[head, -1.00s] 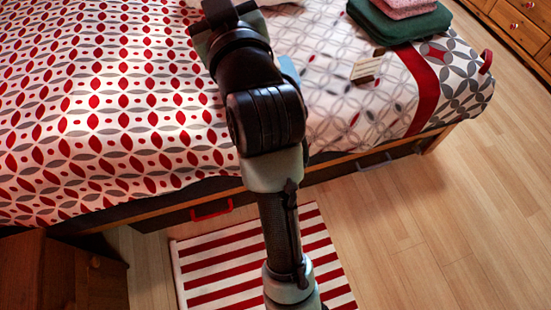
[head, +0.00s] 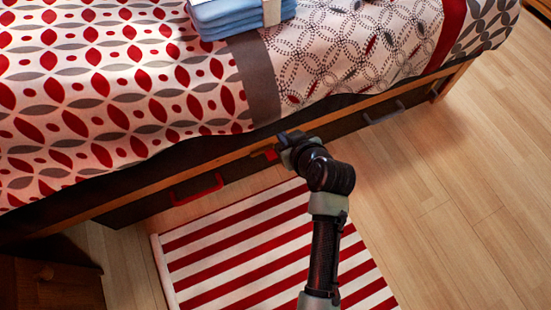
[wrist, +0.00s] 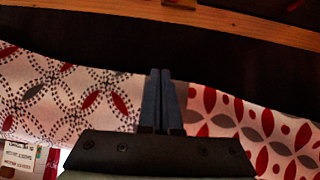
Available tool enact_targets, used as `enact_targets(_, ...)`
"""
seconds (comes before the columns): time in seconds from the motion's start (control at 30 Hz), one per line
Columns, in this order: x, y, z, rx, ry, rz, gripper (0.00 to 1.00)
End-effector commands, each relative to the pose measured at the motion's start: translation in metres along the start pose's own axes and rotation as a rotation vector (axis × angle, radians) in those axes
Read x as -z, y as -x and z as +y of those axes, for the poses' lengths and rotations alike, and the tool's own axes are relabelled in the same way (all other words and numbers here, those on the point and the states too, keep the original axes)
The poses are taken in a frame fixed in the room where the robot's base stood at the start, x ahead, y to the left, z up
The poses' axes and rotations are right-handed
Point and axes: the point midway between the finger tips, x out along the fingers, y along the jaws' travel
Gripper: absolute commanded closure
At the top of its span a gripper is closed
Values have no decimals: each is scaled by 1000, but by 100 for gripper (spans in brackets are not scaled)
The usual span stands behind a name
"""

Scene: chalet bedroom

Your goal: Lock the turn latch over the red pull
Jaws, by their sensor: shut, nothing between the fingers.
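The red pull (head: 197,190) is a bar handle on a dark drawer front (head: 130,208) under the bed. A small red piece (head: 265,154) shows at the wooden rail, right of the pull. It may be the turn latch, but its shape and angle cannot be told, as my gripper (head: 283,147) partly covers it. My gripper is beside this piece at the bed's edge; contact cannot be told. In the wrist view my gripper's fingers (wrist: 161,72) are together and empty, against the dark bed side and patterned bedding. The pull is not clear there.
The bed's wooden rail (head: 110,203) runs along the drawers. A grey pull (head: 384,112) is farther right. Folded blue cloth (head: 235,14) lies on the bed. A striped rug (head: 250,235) covers the floor in front. A wooden cabinet (head: 45,285) stands lower left. Floor to the right is clear.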

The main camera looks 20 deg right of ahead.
Motion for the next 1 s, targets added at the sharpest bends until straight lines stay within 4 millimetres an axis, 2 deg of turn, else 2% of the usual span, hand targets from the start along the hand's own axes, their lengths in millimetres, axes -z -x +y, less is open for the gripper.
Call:
enact_targets(0.03,-24,-12,-2,11,-11,-20,100)
enact_targets(0.1,-41,-19,-5,24,-18,-40,100)
enact_targets(0.23,-58,-24,-8,39,-28,-60,100)
enact_targets(0.6,-60,-24,-9,43,-29,-65,100)
enact_targets(0.73,-62,-30,-9,43,-29,-65,100)
enact_targets(0.87,-65,-48,-10,43,-26,-65,100)
enact_targets(1.0,-68,-76,-11,43,-26,-64,100)
